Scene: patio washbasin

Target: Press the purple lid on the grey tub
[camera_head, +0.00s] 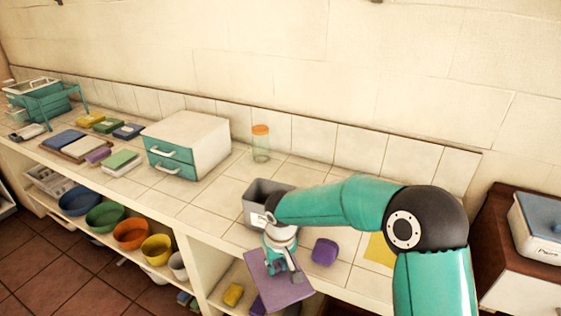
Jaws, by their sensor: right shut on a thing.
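The grey tub (256,209) stands on the tiled counter, open at the top, with a pale label on its front. My right arm partly covers its right side. My right gripper (281,266) points down in front of the tub, near the counter's front edge. It is shut on a flat, square purple lid (293,292), which is apart from the tub and looks tilted. The gripper hides part of the lid. My left gripper is not in view.
A purple block (325,251) sits right of the gripper, with a yellow sheet (379,251) beyond it. An orange-topped glass (261,146) stands behind the tub. A white-and-teal drawer box (187,143) is at the left. Colored bowls (130,234) fill the shelf below.

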